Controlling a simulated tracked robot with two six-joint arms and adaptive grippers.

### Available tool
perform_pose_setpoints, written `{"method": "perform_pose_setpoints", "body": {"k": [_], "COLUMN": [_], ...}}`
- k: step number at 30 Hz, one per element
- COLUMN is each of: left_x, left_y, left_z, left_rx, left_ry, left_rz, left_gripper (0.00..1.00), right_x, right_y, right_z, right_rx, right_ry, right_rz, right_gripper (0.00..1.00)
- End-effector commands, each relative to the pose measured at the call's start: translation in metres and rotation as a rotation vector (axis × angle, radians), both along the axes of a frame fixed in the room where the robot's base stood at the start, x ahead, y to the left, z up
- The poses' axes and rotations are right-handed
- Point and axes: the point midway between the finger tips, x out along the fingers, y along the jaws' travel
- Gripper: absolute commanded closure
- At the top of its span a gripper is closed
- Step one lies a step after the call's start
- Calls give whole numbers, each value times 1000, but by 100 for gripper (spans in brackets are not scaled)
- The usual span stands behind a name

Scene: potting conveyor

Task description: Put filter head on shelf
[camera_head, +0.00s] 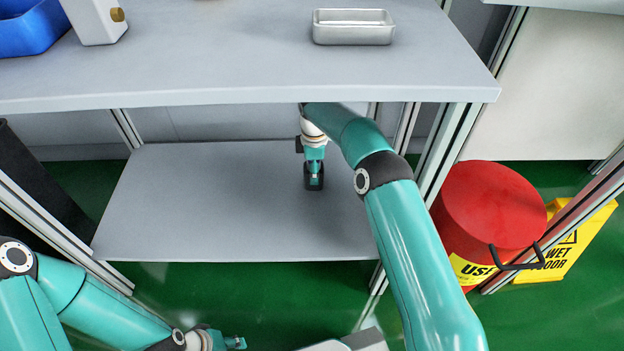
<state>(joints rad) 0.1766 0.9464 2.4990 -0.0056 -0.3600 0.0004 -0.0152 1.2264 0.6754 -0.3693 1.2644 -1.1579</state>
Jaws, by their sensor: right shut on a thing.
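My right arm reaches under the upper worktop to the lower grey shelf (220,215). My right gripper (314,176) points down over the right half of this shelf. It is shut on a small dark thing (314,186), which I take to be the filter head; the fingers hide part of it. The dark thing is at or just above the shelf surface; I cannot tell if it touches. My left gripper (235,343) is low at the bottom edge, in front of the shelf and away from it. Its fingers are too small and cut off to read.
The upper worktop (230,70) overhangs the shelf and carries a metal tray (353,27), a blue bin (28,25) and a white device (97,18). Metal posts flank the shelf. A red drum (490,205) and a yellow wet-floor sign (568,250) stand right. The shelf's left half is clear.

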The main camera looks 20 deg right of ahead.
Motion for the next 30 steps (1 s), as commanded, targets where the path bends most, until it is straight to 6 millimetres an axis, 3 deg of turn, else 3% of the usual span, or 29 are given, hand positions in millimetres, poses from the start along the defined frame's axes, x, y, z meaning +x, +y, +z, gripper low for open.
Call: {"method": "perform_pose_setpoints", "body": {"k": [1,5,16,17,21,30], "left_x": [0,0,0,0,0,0], "left_y": [0,0,0,0,0,0], "left_z": [-9,-17,-16,-16,-16,-16], "left_rx": [0,0,0,0,0,0], "left_ry": [0,0,0,0,0,0], "left_rz": [0,0,0,0,0,0], "left_gripper": [60,60,60,60,60,60], "right_x": [0,0,0,-1,-1,-1], "right_y": [0,-1,-1,-1,-1,-1], "right_z": [-15,-30,-33,-34,-33,-33], "right_rx": [0,0,0,0,0,0], "right_ry": [2,0,0,1,1,1], "right_rz": [0,-1,-2,-2,-2,-2], "right_gripper": [88,88,88,39,15,15]}}
